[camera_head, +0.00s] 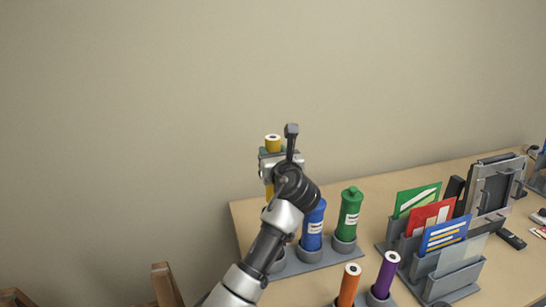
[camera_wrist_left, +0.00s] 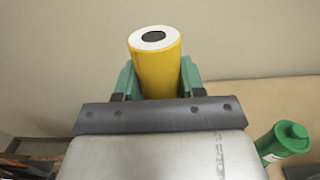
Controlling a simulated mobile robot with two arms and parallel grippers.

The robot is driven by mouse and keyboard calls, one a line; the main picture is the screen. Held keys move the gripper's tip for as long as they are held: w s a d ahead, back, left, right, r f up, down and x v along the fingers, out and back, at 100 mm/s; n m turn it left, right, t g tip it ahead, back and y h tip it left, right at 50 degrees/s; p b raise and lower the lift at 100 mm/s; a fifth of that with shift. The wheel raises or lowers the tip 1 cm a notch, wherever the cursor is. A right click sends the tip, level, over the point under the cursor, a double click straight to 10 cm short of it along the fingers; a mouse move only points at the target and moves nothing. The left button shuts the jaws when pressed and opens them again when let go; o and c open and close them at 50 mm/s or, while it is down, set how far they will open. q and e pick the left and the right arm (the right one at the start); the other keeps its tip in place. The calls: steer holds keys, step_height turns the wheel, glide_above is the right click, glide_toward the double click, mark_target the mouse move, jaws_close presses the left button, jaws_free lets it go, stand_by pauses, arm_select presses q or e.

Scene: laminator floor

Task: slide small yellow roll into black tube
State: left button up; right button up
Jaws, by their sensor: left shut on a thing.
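The small yellow roll (camera_head: 272,141) stands upright in my left gripper (camera_head: 273,154), high over the far left end of the table. In the left wrist view the roll (camera_wrist_left: 157,68) shows a white top with a dark hole, and the green fingers of my left gripper (camera_wrist_left: 158,80) press on both sides of it. I cannot make out a black tube; my left arm covers part of the grey tube rack (camera_head: 310,259), which holds a blue tube (camera_head: 313,228) and a green tube (camera_head: 348,215). My right gripper is not in view.
An orange roll (camera_head: 348,287) and a purple roll (camera_head: 386,275) stand at the front. A grey sorter (camera_head: 455,280) with coloured folders and a dark machine (camera_head: 494,186) stand to the right. The space above the table around the roll is open, with a bare wall behind.

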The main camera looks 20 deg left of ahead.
arm_select(q)
steer(key=shift+f+b, duration=1.85)
steer(key=shift+f, duration=1.95)
step_height(320, 180, down, 8)
steer(key=b, duration=0.3)
steer(key=o, duration=1.3)
steer(key=shift+s, duration=0.1)
